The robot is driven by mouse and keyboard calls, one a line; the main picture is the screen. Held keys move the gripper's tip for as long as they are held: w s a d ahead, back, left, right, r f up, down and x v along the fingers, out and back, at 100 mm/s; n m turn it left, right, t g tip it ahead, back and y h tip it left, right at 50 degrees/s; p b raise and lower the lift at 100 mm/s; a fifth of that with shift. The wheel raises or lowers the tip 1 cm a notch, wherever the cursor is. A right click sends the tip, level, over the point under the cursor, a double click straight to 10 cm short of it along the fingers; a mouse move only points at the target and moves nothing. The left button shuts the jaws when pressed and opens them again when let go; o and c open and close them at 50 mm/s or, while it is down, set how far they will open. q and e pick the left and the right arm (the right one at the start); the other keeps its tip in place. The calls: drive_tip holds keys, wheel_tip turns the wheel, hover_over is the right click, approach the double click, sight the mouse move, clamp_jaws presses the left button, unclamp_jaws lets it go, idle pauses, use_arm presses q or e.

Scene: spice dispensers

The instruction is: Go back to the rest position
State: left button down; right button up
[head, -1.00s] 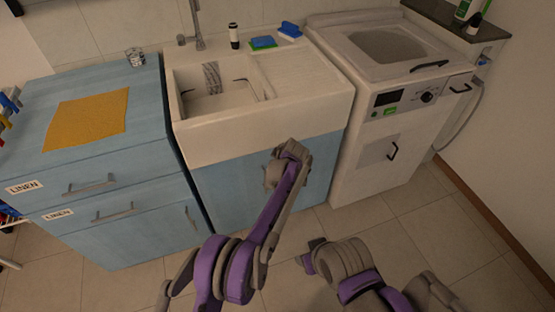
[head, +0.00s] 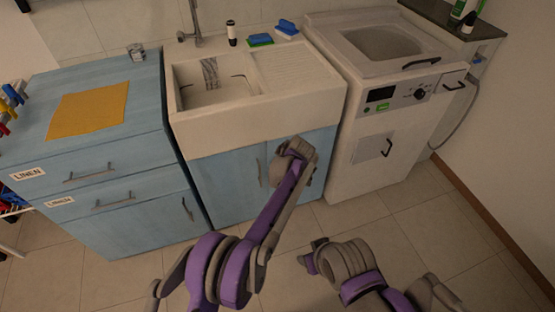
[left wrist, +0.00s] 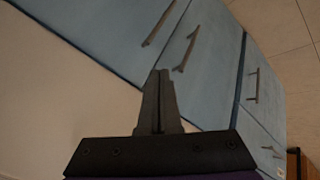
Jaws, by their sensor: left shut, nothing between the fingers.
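My left gripper (left wrist: 160,84) shows in the left wrist view, with its two dark fingers shut together and nothing between them. Its fingertips appear in front of blue cabinet doors with bar handles (left wrist: 186,52); the gap to them cannot be told. In the head view my left arm reaches up from the bottom to in front of the blue sink cabinet (head: 225,178), and its fingers cannot be made out. My right arm is folded low at the bottom middle, and its gripper cannot be made out.
A white sink (head: 230,140) stands behind my left arm. A blue drawer cabinet (head: 135,165) with an orange cloth (head: 86,110) is at left. A white washing machine (head: 375,155) is at right. Tiled floor (head: 420,235) is clear at right, beside the wall.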

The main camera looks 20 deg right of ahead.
use_arm(q)
drive_tip(key=s+a+r+m+g+p, duration=0.15)
drive_tip(key=s+a+r, duration=0.25)
drive_tip(key=a+r, duration=0.4)
drive_tip(key=s+a+r+m+p, duration=0.1)
drive_tip(key=s+a+r+p, duration=0.1)
drive_tip(key=s+a+r, duration=0.5)
drive_tip(key=s+a+r+m+p, duration=0.1)
drive_tip(key=a+r+m+p, duration=0.1)
drive_tip(key=a+r, duration=0.65)
drive_tip(key=s+a+m+p, duration=0.2)
drive_tip(key=s+a+p, duration=0.1)
drive_tip(key=s+a, duration=0.6)
drive_tip(key=s+a+f+m+p, duration=0.1)
drive_tip(key=s+a+m+p, duration=0.1)
drive_tip(key=s+a, duration=0.7)
drive_tip(key=s+p, duration=0.1)
drive_tip(key=s, duration=0.5)
drive_tip(key=shift+s+f+m, duration=0.25)
drive_tip(key=shift+s+m, duration=0.05)
drive_tip(key=shift+m, duration=0.05)
drive_tip(key=shift+g, duration=0.25)
